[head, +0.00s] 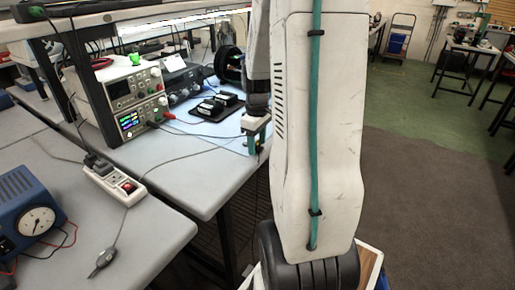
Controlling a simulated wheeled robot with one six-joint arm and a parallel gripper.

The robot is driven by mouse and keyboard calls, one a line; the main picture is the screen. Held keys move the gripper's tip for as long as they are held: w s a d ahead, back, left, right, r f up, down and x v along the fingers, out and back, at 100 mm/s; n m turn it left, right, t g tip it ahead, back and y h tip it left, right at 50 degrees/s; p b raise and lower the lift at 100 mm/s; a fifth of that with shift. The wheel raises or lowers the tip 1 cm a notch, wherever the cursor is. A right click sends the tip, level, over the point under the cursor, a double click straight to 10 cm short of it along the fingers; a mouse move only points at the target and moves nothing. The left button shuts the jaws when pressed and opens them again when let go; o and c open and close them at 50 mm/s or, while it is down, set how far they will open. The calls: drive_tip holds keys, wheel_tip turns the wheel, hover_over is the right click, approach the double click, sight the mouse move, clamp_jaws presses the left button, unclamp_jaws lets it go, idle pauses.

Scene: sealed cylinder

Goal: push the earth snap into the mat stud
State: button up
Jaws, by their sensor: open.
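My gripper (257,143) shows small at the bench's right edge, just left of my large white arm link. Its teal fingers point down close to the pale blue-grey bench top (185,165). The fingers are open; whether anything lies between them is too small to tell. A thin dark cable runs over the bench top towards the gripper. I cannot make out the earth snap or the mat stud; the arm hides part of this area.
Stacked power supplies (136,97) stand at the back left of the bench. Open floor (420,170) lies right.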

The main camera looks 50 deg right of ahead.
sight(258, 145)
drive_tip(key=shift+f, duration=0.35)
drive_tip(key=c, duration=1.1)
drive_tip(key=shift+r, duration=0.85)
drive_tip(key=shift+s+a+r, duration=0.15)
drive_tip(key=shift+s+r, duration=0.05)
drive_tip(key=shift+r, duration=0.85)
drive_tip(key=s+a, duration=0.3)
drive_tip(key=s, duration=0.1)
drive_tip(key=s+a, duration=0.2)
drive_tip(key=s, duration=0.2)
drive_tip(key=s+a+r, duration=0.1)
drive_tip(key=s+a, duration=0.2)
drive_tip(key=s, duration=0.2)
drive_tip(key=shift+a+r, duration=0.1)
drive_tip(key=shift+a, duration=0.2)
